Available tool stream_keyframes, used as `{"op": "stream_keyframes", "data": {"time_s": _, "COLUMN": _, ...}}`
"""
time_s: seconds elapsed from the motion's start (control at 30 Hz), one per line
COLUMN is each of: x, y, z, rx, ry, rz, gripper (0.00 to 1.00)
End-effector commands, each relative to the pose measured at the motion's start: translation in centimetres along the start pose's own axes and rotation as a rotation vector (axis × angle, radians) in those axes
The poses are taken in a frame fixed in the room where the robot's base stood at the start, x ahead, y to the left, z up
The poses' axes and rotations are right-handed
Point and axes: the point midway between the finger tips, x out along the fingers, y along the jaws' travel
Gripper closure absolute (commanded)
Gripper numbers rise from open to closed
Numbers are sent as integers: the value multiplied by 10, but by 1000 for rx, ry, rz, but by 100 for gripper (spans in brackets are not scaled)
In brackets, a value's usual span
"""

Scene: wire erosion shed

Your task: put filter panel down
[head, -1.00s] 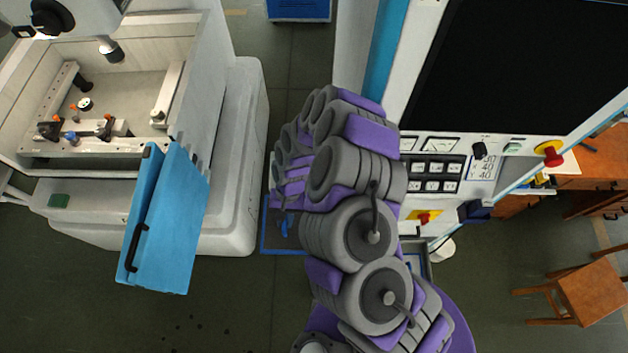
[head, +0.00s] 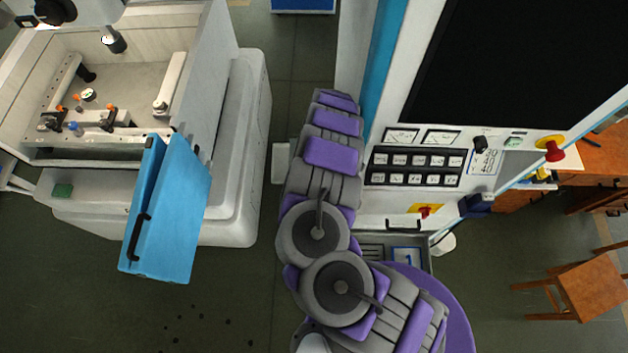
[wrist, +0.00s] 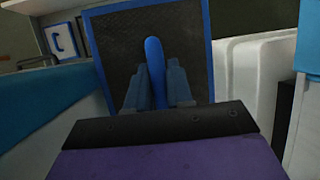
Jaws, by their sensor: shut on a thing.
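The filter panel (wrist: 190,45) shows in the wrist view as a dark, textured plate in a blue frame. A blue bar handle (wrist: 153,52) stands out from its middle. My gripper (wrist: 154,90) is shut on this handle, with a bluish finger on each side. The panel's lower part is hidden behind the gripper. In the head view the panel and the gripper are hidden behind my arm, which reaches up the middle of the picture beside the control cabinet (head: 385,208).
The erosion machine (head: 245,150) with its open blue door (head: 175,215) stands on the left. A low tray with a blue-marked plate (head: 407,256) lies at the cabinet's foot; the mark also shows in the wrist view (wrist: 62,40). A wooden stool (head: 570,285) is at right.

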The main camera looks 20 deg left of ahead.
Motion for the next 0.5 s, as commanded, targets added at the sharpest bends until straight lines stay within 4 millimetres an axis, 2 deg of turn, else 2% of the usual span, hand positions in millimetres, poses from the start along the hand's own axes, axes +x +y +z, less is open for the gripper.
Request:
{"op": "stream_keyframes", "data": {"time_s": 0.2, "x": -1, "y": 2, "z": -8, "rx": -1, "ry": 1, "rz": 7, "gripper": 100}}
{"op": "stream_keyframes", "data": {"time_s": 0.5, "x": 22, "y": 7, "z": -15, "rx": -1, "ry": -1, "rz": 5, "gripper": 100}}
